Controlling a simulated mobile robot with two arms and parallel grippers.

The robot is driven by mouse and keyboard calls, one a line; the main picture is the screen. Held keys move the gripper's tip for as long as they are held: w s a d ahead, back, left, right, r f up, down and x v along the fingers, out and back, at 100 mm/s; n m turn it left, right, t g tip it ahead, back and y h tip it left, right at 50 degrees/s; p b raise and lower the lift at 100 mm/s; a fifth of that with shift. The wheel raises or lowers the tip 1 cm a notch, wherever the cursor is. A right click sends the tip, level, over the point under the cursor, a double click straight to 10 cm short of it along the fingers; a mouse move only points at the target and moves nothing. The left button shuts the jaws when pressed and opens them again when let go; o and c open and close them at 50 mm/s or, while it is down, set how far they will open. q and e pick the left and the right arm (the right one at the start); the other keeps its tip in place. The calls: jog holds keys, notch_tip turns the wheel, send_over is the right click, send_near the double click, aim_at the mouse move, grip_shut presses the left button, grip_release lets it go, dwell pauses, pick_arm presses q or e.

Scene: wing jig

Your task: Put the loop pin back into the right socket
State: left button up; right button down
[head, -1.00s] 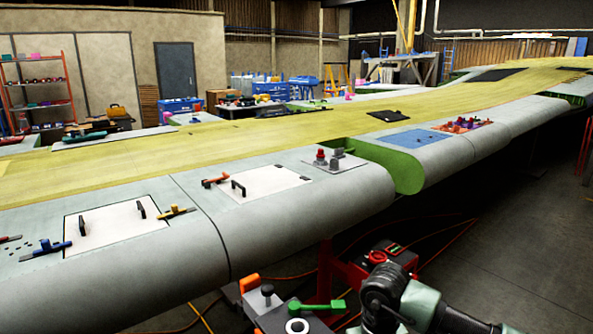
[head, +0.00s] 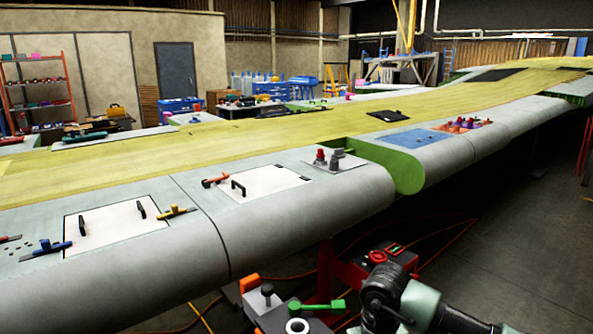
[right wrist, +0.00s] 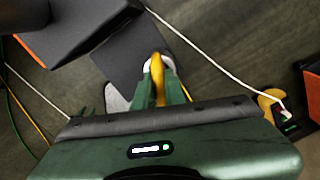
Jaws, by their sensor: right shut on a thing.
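In the right wrist view my right gripper (right wrist: 160,88) is shut on a slim yellow piece (right wrist: 158,66), which looks like the loop pin. The piece points away between the green fingers. A white rounded shape (right wrist: 169,63) shows around its far end. I cannot tell whether that is a socket or whether the pin is in it. In the head view part of my right arm shows at the bottom, but its fingertips do not. My left gripper is in neither view. I cannot make out the right socket clearly.
In the head view a fixture with a green handle (head: 322,307), an orange block (head: 249,283) and a white ring (head: 297,326) stands below the grey wing edge (head: 310,215). A red unit (head: 392,255) stands behind my arm. White cable (right wrist: 205,60) crosses the floor in the wrist view.

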jog(key=shift+r, duration=0.15)
jog(key=shift+r+p, duration=2.05)
jog(key=shift+r, duration=1.7)
jog(key=shift+r, duration=0.1)
